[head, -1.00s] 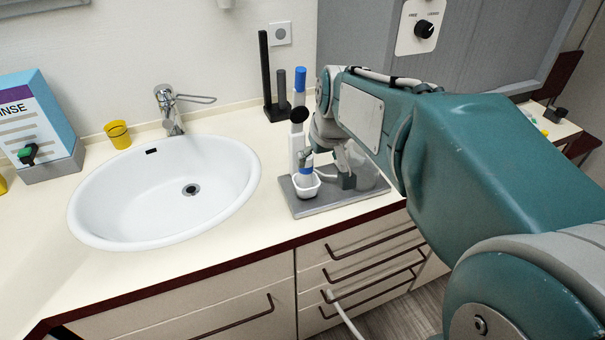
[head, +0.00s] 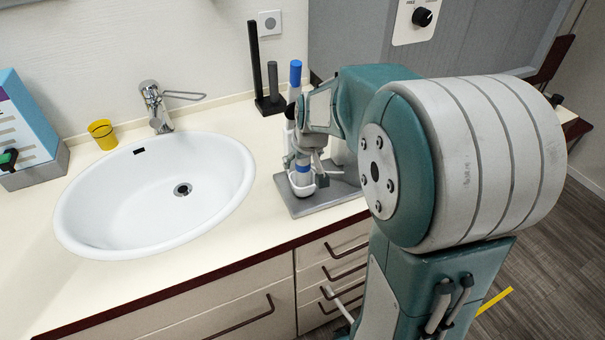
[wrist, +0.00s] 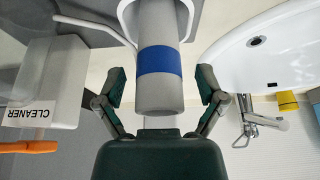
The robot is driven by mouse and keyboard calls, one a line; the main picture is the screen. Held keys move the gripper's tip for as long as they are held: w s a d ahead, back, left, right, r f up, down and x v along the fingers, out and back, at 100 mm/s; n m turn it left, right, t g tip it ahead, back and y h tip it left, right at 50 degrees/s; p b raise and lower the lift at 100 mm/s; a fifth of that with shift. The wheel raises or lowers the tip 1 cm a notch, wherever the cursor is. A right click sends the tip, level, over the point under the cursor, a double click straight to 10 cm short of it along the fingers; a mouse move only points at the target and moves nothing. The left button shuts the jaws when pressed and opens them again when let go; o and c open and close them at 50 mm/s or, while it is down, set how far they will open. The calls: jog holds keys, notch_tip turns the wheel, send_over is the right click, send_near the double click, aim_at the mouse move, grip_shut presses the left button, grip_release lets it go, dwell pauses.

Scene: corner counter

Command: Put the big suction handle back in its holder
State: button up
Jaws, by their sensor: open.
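The big suction handle, a grey cylinder with a blue band (wrist: 160,62), stands between my gripper's fingers in the wrist view. In the head view its blue band (head: 303,168) shows just above a white cup-like holder (head: 302,188) on a grey tray (head: 322,198). My gripper (wrist: 160,90) is open, with one finger on each side of the handle and gaps showing on both sides. In the head view my gripper (head: 306,158) is at the handle, and my wrist hides its upper part. A white rim (wrist: 125,12) surrounds the handle's far part in the wrist view.
A cleaner bottle (wrist: 48,85) with an orange nozzle stands close beside my gripper. A black stand (head: 268,103) and a blue-topped cylinder (head: 295,73) are behind. The sink (head: 100,215), faucet (head: 158,105) and yellow cup (head: 102,134) are to the left.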

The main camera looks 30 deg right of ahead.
jog(key=shift+w+f, duration=0.1)
jog(key=shift+f, duration=0.15)
grip_shut()
jog(key=shift+r, duration=0.15)
